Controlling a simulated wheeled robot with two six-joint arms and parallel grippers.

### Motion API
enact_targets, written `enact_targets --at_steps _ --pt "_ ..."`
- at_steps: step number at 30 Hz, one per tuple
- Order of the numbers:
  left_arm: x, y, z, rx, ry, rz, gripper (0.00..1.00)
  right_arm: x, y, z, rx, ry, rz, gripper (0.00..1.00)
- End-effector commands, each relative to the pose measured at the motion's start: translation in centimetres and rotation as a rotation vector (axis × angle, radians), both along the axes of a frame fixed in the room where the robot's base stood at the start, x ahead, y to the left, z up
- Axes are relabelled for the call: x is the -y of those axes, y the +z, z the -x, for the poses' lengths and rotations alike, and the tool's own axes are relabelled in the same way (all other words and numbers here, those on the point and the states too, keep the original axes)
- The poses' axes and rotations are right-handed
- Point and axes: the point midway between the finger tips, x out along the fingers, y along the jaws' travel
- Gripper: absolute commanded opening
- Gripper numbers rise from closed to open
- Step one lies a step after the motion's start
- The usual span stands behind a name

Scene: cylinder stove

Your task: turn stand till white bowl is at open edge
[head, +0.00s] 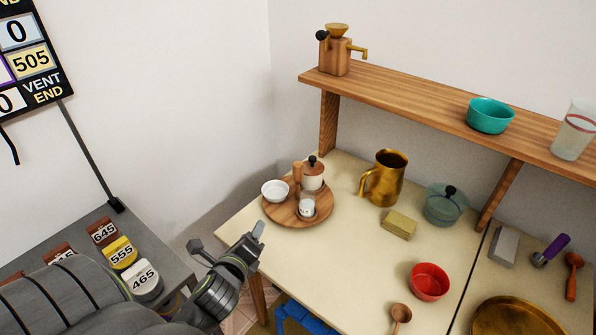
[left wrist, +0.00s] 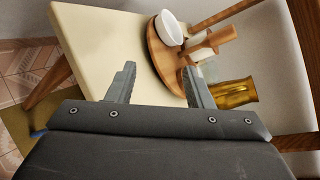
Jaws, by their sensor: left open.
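The round wooden stand (head: 286,214) sits at the far left corner of the cream table, and it also shows in the left wrist view (left wrist: 155,52). The white bowl (head: 275,190) is on the stand's left side; in the left wrist view the bowl (left wrist: 168,28) is at the stand's upper edge. A white pot with a dark knob (head: 313,176), a small white cup (head: 307,207) and an upright wooden post (head: 297,171) are also on the stand. My left gripper (head: 262,229) is open and empty, apart from the stand, in front of it. My right gripper is not visible.
A brass jug (head: 383,180), a yellow block (head: 399,224), a glass pot (head: 444,205) and a red bowl (head: 429,281) stand right of the stand. A wooden shelf (head: 425,108) runs along the back wall. The table's near left is clear.

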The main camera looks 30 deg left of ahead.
Motion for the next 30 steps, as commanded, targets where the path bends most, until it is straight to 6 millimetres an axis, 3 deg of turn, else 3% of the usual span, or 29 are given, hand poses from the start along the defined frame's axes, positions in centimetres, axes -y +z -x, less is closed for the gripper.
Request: enact_targets --at_steps 6,12,20,30 --pt "1.1 3.1 -3.0 0.013 -0.230 -0.570 0.47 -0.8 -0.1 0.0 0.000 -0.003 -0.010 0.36" --pt "2.1 4.4 -4.1 0.023 -0.318 -0.862 0.47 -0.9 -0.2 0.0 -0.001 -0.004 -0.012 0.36" --pt "2.0 4.8 -6.0 0.027 -0.335 -0.923 0.47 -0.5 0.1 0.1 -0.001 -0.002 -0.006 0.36" --pt "0.8 4.8 -12.4 0.026 -0.333 -0.920 0.47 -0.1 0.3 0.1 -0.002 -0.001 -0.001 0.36"
